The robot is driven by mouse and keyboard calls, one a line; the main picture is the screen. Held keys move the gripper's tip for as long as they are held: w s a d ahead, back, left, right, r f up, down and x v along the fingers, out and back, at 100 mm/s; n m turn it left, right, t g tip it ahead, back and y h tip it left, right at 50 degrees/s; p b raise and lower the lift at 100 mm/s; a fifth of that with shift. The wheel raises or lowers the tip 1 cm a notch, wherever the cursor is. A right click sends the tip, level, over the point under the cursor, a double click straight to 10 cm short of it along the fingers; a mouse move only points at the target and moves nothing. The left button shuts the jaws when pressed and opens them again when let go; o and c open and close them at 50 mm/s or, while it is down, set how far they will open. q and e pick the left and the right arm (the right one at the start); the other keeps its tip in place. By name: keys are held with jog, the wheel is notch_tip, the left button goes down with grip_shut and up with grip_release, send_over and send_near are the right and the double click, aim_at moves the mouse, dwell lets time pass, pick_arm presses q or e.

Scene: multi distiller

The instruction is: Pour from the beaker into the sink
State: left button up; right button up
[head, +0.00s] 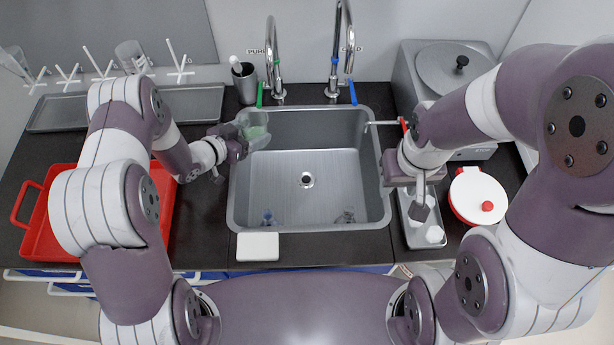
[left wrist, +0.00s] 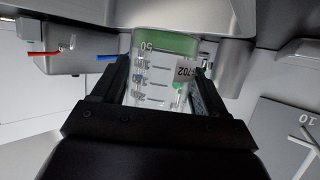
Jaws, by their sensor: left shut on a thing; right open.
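A clear beaker with green contents (head: 254,127) is in my left gripper (head: 238,137), over the left back part of the sink. In the left wrist view the beaker (left wrist: 158,75) stands between the two dark fingers, with markings and a label, and green shows at the picture's upper end. My left gripper is shut on the beaker. The grey metal sink (head: 307,205) has a drain in its floor. My right gripper (head: 424,205) is open on the right, over a grey tray; its fingertips are partly hard to make out.
Two taps (head: 272,60) stand behind the sink. Small glass items (head: 346,216) lie at the sink's front. A red tray (head: 40,225) is at the left, a white block (head: 257,246) in front, a red-and-white container (head: 478,195) at the right. A grey machine (head: 440,70) stands back right.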

pick_arm(q)
jog(key=shift+f, duration=0.2)
jog(key=shift+w+m+g+h, duration=0.1)
jog(key=shift+m+g+h, duration=0.2)
jog(key=shift+m+g, duration=0.1)
jog(key=shift+d, duration=0.1)
